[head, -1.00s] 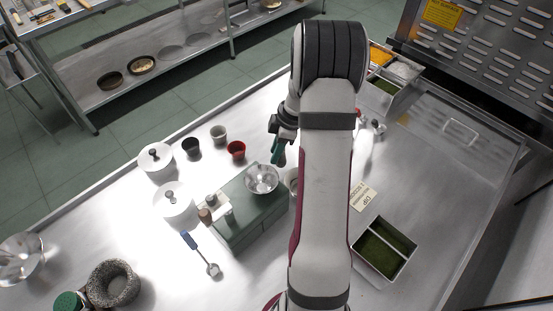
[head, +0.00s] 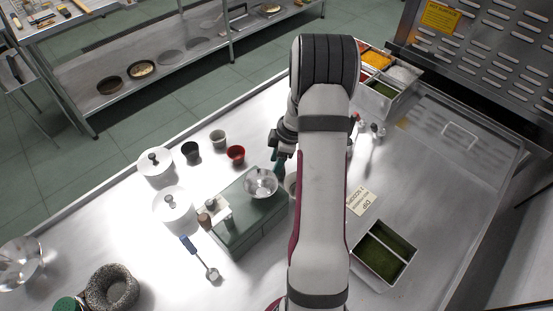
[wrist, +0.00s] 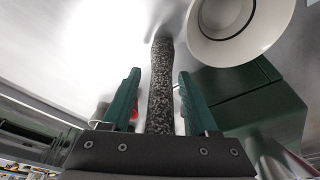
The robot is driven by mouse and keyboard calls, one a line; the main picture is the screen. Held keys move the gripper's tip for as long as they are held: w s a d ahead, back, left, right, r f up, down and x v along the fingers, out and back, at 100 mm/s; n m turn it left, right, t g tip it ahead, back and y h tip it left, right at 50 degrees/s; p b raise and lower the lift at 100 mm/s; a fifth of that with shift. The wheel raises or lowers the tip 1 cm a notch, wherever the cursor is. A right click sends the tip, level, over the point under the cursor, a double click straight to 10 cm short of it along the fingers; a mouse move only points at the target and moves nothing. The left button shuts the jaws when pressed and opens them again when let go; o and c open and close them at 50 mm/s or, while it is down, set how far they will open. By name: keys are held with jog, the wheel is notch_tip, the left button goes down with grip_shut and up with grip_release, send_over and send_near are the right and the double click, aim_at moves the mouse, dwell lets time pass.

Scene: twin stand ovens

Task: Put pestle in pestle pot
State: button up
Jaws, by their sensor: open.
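The speckled grey stone pestle (wrist: 161,85) shows in the wrist view. It lies lengthwise between the two green fingers of my gripper (wrist: 158,95), with a gap visible on either side. My gripper is open. In the head view my gripper (head: 279,162) is low over the table, just beyond the green block, partly hidden by my arm. I cannot make out the pestle there. The pestle pot, a rough grey stone mortar (head: 96,293), stands at the lower left of the head view, far from my gripper.
A white bowl (wrist: 240,28) is close beside the pestle. A green block (head: 248,226) carries a metal bowl (head: 261,182). White lidded pots (head: 172,208), small cups (head: 236,154) and a blue-handled spatula (head: 190,245) lie to the left. A green-filled tray (head: 369,268) stands at right.

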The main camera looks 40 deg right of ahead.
jog(key=v, duration=1.2)
jog(key=s+a+r+m+g, duration=0.1)
jog(key=a+r+m, duration=0.2)
jog(key=a, duration=0.5)
jog(key=s+a+r+m, duration=0.15)
jog(key=a+r, duration=0.25)
jog(key=a, duration=0.5)
jog(key=s+a+r+m+g, duration=0.1)
jog(key=s+a+m, duration=0.5)
jog(key=a, duration=0.5)
jog(key=s, duration=0.2)
jog(key=shift+s, duration=0.3)
jog(key=shift+o, duration=0.5)
jog(key=s+a+f+m, duration=0.1)
jog(key=s+a+m, duration=0.2)
jog(key=s, duration=0.2)
jog(key=shift+s, duration=0.35)
jog(key=shift+s+f+m, duration=0.15)
jog(key=shift+s+m, duration=0.15)
jog(key=shift+m, duration=0.25)
